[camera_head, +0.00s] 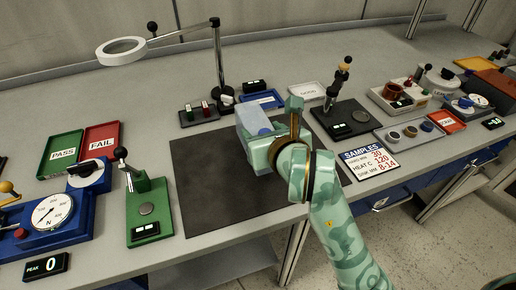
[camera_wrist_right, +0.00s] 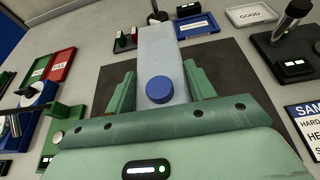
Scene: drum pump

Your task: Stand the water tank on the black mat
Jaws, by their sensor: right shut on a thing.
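The water tank is a pale translucent blue box (camera_head: 253,118) over the far middle part of the black mat (camera_head: 215,185). My right gripper (camera_head: 274,130) is shut on it, coming in from the right front. In the right wrist view the tank (camera_wrist_right: 158,48) sits between the two green fingers (camera_wrist_right: 161,88), with its round blue cap facing the camera. The mat (camera_wrist_right: 228,90) shows beyond on both sides. The tank's lower edge is partly hidden by my gripper, so I cannot tell whether it touches the mat. My left gripper is not in view.
A magnifier lamp stand (camera_head: 218,65) and a blue tray (camera_head: 262,101) stand behind the mat. A green gauge block (camera_head: 150,210) is at its left, and a black stand (camera_head: 342,118) and the samples card (camera_head: 368,163) at its right. The mat's front is clear.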

